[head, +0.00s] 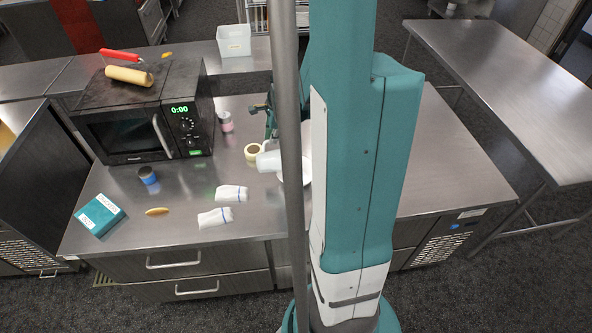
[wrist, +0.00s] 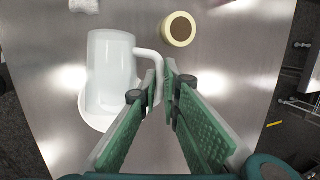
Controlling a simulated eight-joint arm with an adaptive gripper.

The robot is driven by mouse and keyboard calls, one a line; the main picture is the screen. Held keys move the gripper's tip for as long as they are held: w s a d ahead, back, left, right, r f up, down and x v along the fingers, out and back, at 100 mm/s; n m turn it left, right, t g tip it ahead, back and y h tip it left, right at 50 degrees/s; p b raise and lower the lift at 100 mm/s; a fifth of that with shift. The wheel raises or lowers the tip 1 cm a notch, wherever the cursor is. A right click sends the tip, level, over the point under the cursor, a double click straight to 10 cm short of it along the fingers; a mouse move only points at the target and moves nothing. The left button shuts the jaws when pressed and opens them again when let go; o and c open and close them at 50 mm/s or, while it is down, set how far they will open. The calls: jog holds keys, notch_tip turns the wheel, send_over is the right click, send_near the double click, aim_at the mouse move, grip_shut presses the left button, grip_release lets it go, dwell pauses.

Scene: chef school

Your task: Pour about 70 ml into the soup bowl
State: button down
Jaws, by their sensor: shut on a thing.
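A white jug (wrist: 108,75) is held by its handle between the fingers of my gripper (wrist: 161,80) in the wrist view. In the head view the jug (head: 268,161) shows tipped over toward the left, above the counter. A white round dish, seemingly the soup bowl (wrist: 87,117), shows partly beneath the jug in the wrist view. In the head view only a white piece of it (head: 307,172) shows beside my arm and the grey pole. No liquid can be made out.
A tape roll (head: 252,151) stands close to the jug. Two white cloth rolls (head: 231,193) (head: 215,217), a blue-banded tin (head: 148,175), a teal box (head: 98,214) and a pink-labelled jar (head: 226,122) are on the counter. A microwave (head: 150,120) stands behind. The counter's right part is clear.

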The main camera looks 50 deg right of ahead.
dwell(0.3)
jog(key=shift+s+d+r, duration=0.1)
jog(key=shift+s+d, duration=0.15)
jog(key=shift+s+d+r+t, duration=0.1)
jog(key=shift+t, duration=0.2)
jog(key=shift+w+a+f+g+h, duration=0.25)
jog(key=shift+w+a+g, duration=0.2)
jog(key=shift+w, duration=0.2)
jog(key=shift+w+a+f+g+h, duration=0.2)
jog(key=shift+w+a+g, duration=0.15)
jog(key=shift+w+a, duration=0.25)
dwell(0.3)
